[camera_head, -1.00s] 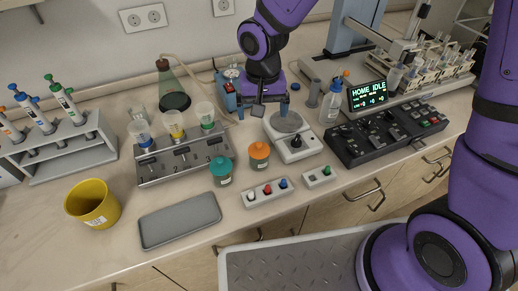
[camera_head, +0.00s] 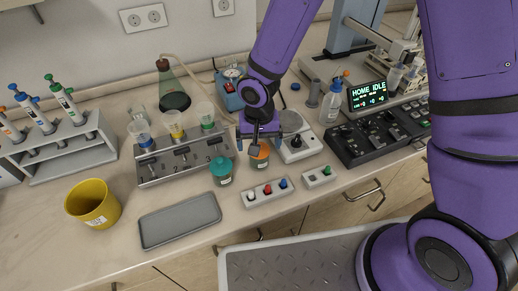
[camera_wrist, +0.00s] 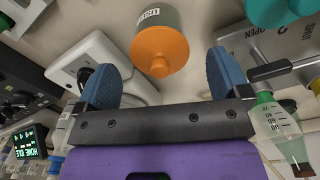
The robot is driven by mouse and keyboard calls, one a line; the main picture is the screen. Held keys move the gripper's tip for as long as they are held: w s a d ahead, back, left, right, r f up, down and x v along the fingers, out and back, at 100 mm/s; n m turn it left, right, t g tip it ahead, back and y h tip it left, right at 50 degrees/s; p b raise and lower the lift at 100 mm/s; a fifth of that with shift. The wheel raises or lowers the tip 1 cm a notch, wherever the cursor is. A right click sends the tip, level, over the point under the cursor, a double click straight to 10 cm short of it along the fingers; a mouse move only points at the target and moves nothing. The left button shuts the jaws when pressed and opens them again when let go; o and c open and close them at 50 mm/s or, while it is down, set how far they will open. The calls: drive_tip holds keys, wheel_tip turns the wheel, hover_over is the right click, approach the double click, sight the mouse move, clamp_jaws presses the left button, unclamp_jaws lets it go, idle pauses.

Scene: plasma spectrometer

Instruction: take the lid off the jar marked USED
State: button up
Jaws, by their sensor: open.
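The jar (camera_head: 259,163) with the orange lid stands upright on the bench, partly hidden by my gripper in the head view. In the wrist view its label (camera_wrist: 148,14) appears to read USED, seen upside down. Its orange lid (camera_wrist: 159,47) with a round knob is on the jar. My gripper (camera_head: 260,144) is open and empty, above and close to the orange lid. In the wrist view its blue fingers (camera_wrist: 166,75) are on either side of the lid's knob, with a gap to each; the exact height above it is hard to tell.
A jar with a teal lid (camera_head: 221,170) stands close on the left, beside the metal valve rack (camera_head: 182,164). A switch strip (camera_head: 267,192) lies in front. The grey tray (camera_head: 180,220) is empty.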

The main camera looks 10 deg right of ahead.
drive_tip(key=shift+f, duration=0.6)
drive_tip(key=c, duration=1)
drive_tip(key=shift+r, duration=0.1)
